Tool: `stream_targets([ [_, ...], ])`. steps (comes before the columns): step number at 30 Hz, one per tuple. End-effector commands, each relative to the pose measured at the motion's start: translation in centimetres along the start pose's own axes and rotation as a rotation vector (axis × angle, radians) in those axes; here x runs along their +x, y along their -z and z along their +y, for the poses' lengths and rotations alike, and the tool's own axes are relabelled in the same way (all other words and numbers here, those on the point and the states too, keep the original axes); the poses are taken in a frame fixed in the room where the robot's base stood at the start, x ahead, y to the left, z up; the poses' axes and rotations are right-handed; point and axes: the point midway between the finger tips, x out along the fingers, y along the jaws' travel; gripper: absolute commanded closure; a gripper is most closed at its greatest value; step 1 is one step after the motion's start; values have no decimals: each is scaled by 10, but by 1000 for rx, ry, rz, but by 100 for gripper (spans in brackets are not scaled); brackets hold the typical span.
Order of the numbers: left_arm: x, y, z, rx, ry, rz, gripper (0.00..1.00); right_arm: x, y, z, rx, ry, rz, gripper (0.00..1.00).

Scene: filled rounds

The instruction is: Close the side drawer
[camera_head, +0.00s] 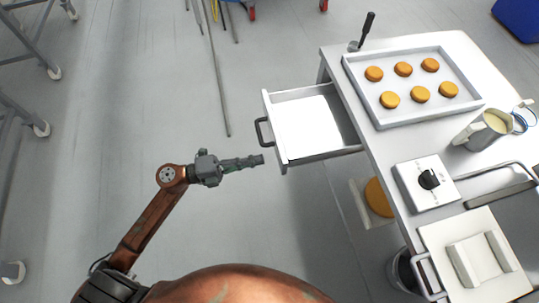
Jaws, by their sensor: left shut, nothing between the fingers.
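The side drawer (340,148) is white and stands pulled out from the left side of the white table (340,72). Its dark handle (260,132) is on the drawer front, which faces left. A pale sheet or panel lies inside the drawer. My left gripper (261,160) is shut and empty. In the picture its fingertips are just below the handle and left of the drawer's near front corner, with a small gap of floor showing between. My right gripper is not in view.
On the table are a tray (378,119) with several round orange-brown pieces, a jug (483,131), a box with a black knob (426,180) and a dark-handled tool (364,32). A yellow round thing (377,198) is below the table.

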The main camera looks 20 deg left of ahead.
Motion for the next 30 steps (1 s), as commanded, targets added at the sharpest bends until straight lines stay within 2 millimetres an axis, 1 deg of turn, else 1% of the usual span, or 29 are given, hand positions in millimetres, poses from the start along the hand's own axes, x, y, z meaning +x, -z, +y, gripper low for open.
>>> stream_targets([
  [1,9,0,3,1,0,1,100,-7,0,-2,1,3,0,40],
  [6,29,0,2,-1,1,0,100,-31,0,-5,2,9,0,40],
  [12,40,0,0,0,1,0,100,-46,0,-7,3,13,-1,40],
  [16,41,0,0,0,0,-1,100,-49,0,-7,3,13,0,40],
  [26,41,0,0,-1,0,-3,100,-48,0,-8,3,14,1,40],
  [29,41,-2,-1,-1,1,-11,100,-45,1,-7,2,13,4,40],
  [30,41,-3,-2,-1,1,-16,100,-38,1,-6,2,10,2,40],
])
